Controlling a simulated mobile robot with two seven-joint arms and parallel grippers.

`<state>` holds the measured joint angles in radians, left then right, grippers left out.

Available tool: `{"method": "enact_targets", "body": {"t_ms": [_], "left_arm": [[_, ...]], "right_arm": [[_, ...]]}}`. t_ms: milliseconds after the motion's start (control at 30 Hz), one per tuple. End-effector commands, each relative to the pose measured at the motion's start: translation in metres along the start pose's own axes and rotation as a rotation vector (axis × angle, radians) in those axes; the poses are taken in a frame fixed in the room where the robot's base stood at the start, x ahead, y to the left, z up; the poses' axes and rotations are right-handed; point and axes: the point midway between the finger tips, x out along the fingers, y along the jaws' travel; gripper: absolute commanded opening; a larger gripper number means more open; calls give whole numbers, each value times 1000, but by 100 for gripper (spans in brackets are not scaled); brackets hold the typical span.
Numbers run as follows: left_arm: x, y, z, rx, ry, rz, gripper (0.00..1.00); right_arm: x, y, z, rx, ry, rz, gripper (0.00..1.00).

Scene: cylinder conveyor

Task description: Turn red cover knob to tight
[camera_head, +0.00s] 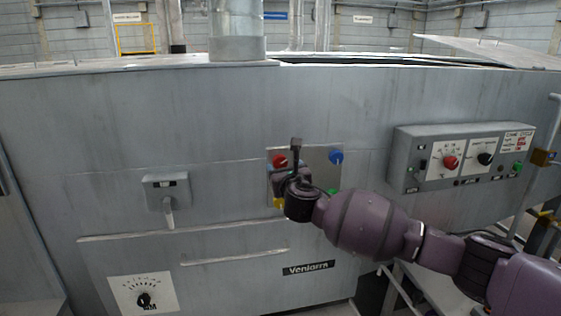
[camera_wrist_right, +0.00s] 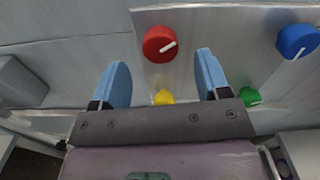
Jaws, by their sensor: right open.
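The red knob (camera_head: 279,160) is on a metal plate on the grey machine front, partly behind my right gripper in the head view. In the right wrist view the red knob (camera_wrist_right: 160,44) shows whole, with a white pointer line slanting up to the right. My right gripper (camera_wrist_right: 160,78) is open, its two blue fingers apart and empty. The red knob lies beyond the fingertips, between their lines, and no contact shows. In the head view my right gripper (camera_head: 280,172) is in front of the plate. My left gripper is not in view.
On the same plate are a blue knob (camera_wrist_right: 297,41), a yellow knob (camera_wrist_right: 164,97) and a green knob (camera_wrist_right: 250,96). A lever handle (camera_head: 168,205) is to the left. A control box (camera_head: 408,160) with another red knob (camera_head: 450,162) juts out at right.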

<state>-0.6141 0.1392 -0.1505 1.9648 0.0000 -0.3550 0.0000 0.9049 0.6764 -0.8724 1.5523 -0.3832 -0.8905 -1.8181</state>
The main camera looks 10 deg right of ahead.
Motion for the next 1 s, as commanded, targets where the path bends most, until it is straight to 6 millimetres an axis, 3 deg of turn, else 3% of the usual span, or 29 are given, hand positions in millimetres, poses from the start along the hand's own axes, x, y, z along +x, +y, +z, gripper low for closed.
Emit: {"method": "enact_targets", "body": {"t_ms": [400, 867, 1000], "left_arm": [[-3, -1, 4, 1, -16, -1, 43], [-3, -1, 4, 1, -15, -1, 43], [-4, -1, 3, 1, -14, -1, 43]], "right_arm": [[44, 0, 0, 1, 0, 0, 69], [50, 0, 0, 1, 0, 0, 69], [50, 0, 0, 1, 0, 0, 48]]}}
